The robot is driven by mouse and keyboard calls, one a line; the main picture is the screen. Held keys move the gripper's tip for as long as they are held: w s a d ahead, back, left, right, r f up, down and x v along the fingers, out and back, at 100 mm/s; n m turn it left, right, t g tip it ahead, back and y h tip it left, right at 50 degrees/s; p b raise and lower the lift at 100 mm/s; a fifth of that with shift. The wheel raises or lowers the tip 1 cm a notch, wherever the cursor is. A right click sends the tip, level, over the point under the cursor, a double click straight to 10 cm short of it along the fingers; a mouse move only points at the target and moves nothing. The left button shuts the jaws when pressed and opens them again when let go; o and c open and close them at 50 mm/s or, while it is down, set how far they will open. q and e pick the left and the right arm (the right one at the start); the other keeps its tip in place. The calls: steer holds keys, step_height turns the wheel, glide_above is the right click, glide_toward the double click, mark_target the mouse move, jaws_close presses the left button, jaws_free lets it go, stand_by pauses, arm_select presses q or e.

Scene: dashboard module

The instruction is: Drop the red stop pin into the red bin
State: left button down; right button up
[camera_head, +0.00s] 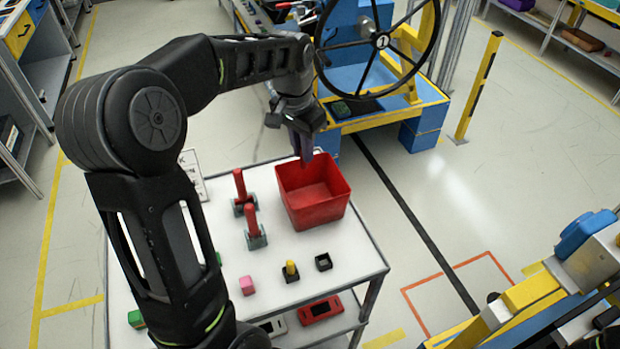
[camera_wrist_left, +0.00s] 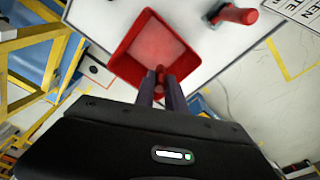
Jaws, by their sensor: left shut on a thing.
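The red bin (camera_head: 318,214) stands on the white table near its back right corner, open at the top and with no contents that I can make out. In the left wrist view the bin (camera_wrist_left: 128,52) lies just beyond my fingers. My left gripper (camera_head: 304,157) points down over the bin's back edge. Its fingers are shut on a small red piece, the red stop pin (camera_wrist_left: 160,73), which shows between the fingertips in the wrist view. In the head view the pin cannot be made out. My right gripper is in neither view.
Two red-handled clamps (camera_head: 253,222) stand left of the bin. A pink block (camera_head: 247,285), a yellow peg in a dark base (camera_head: 291,270) and a black square holder (camera_head: 323,262) sit in front. A handwheel (camera_head: 382,41) rises behind.

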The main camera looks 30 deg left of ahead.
mark_target(304, 169)
arm_select(q)
steer(key=shift+w+a, duration=0.1)
steer(key=shift+w, duration=0.05)
steer(key=shift+s+d+r, duration=0.15)
steer(key=shift+s+d, duration=0.1)
steer(key=shift+s, duration=0.05)
steer(key=shift+w+a+f, duration=0.1)
steer(key=shift+f, duration=2.95)
steer(key=c, duration=1.3)
jaws_free()
